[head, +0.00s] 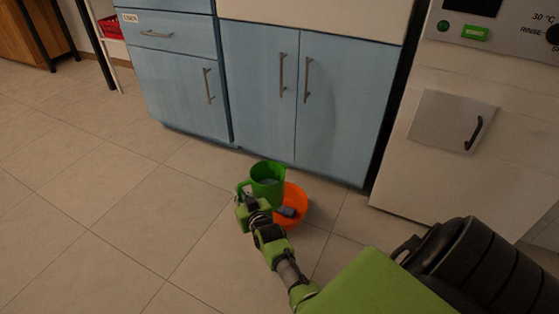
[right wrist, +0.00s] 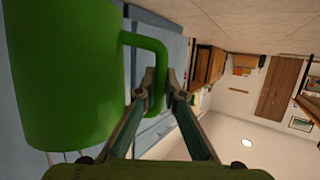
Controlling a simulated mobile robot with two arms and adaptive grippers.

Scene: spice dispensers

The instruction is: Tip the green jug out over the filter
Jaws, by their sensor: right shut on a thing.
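The green jug (head: 267,182) is upright in the head view, its open top facing up, beside and partly in front of an orange bowl (head: 299,208). My right gripper (head: 243,198) is shut on the jug's handle. In the right wrist view the jug (right wrist: 65,80) fills the left side, and the fingers (right wrist: 161,88) close around its handle (right wrist: 157,60). A small dark grey piece (head: 287,211) shows at the bowl; I cannot tell whether it is the filter. The jug's contents are unclear. My left gripper is not in view.
Blue cabinets (head: 259,85) with handles stand behind the jug. A white appliance (head: 440,130) stands at the right. The tiled floor (head: 110,210) to the left is clear. A wooden piece of furniture (head: 28,35) is at the far left.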

